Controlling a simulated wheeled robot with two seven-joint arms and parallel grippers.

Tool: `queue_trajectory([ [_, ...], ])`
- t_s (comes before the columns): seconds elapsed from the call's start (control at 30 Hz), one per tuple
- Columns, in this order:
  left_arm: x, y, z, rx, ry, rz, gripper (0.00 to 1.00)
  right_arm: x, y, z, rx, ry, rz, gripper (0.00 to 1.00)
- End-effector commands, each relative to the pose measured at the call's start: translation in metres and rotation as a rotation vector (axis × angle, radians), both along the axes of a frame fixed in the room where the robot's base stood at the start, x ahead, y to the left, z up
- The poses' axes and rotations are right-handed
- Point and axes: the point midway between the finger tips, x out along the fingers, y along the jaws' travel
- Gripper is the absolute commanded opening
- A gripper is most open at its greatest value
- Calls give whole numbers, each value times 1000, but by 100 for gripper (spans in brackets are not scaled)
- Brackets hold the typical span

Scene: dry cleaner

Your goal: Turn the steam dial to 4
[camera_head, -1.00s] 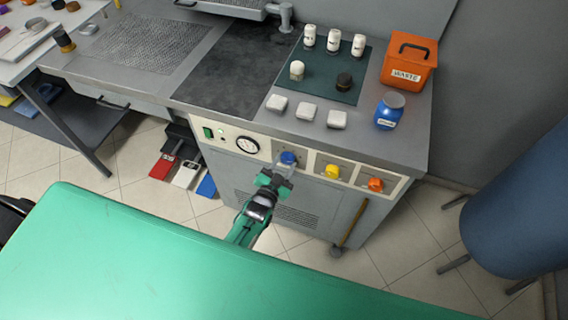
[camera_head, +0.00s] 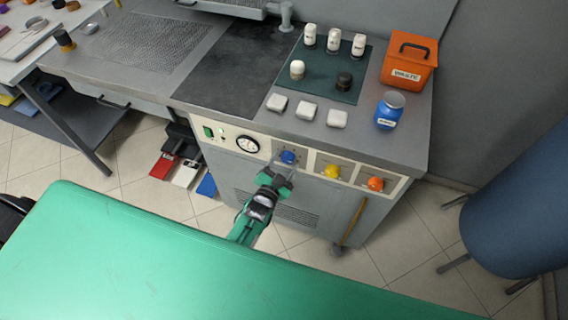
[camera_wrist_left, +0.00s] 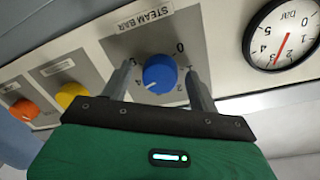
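The blue steam dial (camera_head: 288,157) is on the front panel of the grey cabinet. In the left wrist view the blue dial (camera_wrist_left: 160,74) sits below the label STEAM BAR (camera_wrist_left: 147,14), with printed numbers around it. A pale mark shows at its lower-left edge, close to the 4; I cannot read the exact setting. My left gripper (camera_head: 287,162) is at the panel, its fingers spread on both sides of the dial. In the wrist view a gap shows between the dial and each finger of the gripper (camera_wrist_left: 160,72). My right gripper is not in view.
A yellow knob (camera_head: 332,171) and an orange knob (camera_head: 376,184) are on the same panel. A round gauge (camera_head: 248,144) is left of the dial; in the wrist view its red needle points near 3. A green surface (camera_head: 150,260) fills the foreground.

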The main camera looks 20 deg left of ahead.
Motion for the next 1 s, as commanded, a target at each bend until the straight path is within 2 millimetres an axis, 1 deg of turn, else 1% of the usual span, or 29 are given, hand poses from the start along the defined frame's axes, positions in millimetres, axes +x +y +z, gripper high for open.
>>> queue_trajectory([
  [0.3, -1, 0, 1, 0, -4, 0, 62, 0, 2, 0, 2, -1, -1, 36],
  [0.37, -4, 1, 1, 0, -4, 0, 62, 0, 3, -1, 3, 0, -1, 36],
  [0.47, -14, 2, 0, 0, -2, 0, 62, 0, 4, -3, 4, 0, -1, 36],
  [0.57, -29, 3, 0, 0, -2, 0, 62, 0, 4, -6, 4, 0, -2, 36],
  [0.8, -75, 8, 0, 0, -1, 0, 62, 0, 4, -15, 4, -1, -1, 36],
  [1.0, -109, 12, 2, -1, 0, 0, 62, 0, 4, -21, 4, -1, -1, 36],
])
